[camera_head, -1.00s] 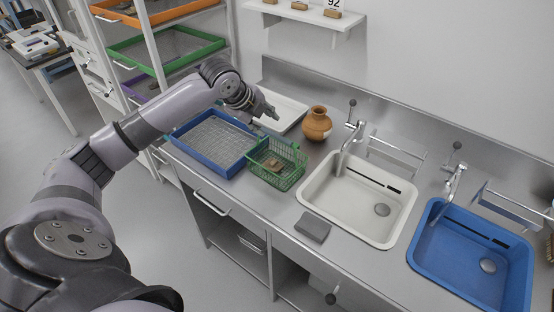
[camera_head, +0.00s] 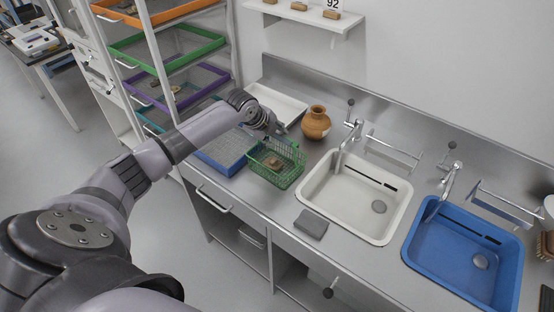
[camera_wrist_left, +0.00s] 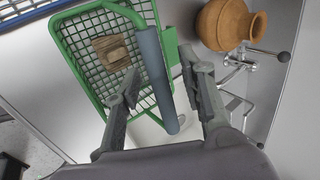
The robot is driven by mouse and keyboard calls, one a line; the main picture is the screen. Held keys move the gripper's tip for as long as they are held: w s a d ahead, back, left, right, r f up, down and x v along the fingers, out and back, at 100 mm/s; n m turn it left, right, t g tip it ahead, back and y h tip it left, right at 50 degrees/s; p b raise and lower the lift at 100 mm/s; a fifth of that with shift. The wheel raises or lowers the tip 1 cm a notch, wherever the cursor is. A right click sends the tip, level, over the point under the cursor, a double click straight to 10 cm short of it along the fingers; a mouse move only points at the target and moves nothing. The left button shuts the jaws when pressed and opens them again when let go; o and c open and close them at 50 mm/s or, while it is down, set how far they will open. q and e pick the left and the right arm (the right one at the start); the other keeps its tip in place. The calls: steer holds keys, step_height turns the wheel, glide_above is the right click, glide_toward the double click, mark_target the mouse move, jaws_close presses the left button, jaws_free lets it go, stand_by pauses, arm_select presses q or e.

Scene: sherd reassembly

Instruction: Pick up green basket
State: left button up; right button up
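The green basket (camera_head: 284,179) is a wire basket on the steel counter, left of the white sink, with a brown sherd (camera_head: 273,162) inside. In the left wrist view the basket (camera_wrist_left: 66,58) fills the upper left, with the sherd (camera_wrist_left: 111,52) on its mesh floor. A blue-grey handle bar (camera_wrist_left: 157,78) runs between the fingers of my left gripper (camera_wrist_left: 160,85). The fingers are apart on either side of the bar. In the head view my left gripper (camera_head: 275,130) is just above the basket's far side. My right gripper is not in view.
A brown clay pot (camera_head: 316,123) stands close behind the basket, to its right. A blue mesh tray (camera_head: 222,160) lies to its left and a white tray (camera_head: 279,101) behind. The white sink (camera_head: 343,205) and a grey block (camera_head: 311,224) are to the right.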

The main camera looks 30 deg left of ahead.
arm_select(q)
jaws_close()
stand_by(0.3)
steer(key=shift+r, duration=0.15)
stand_by(0.3)
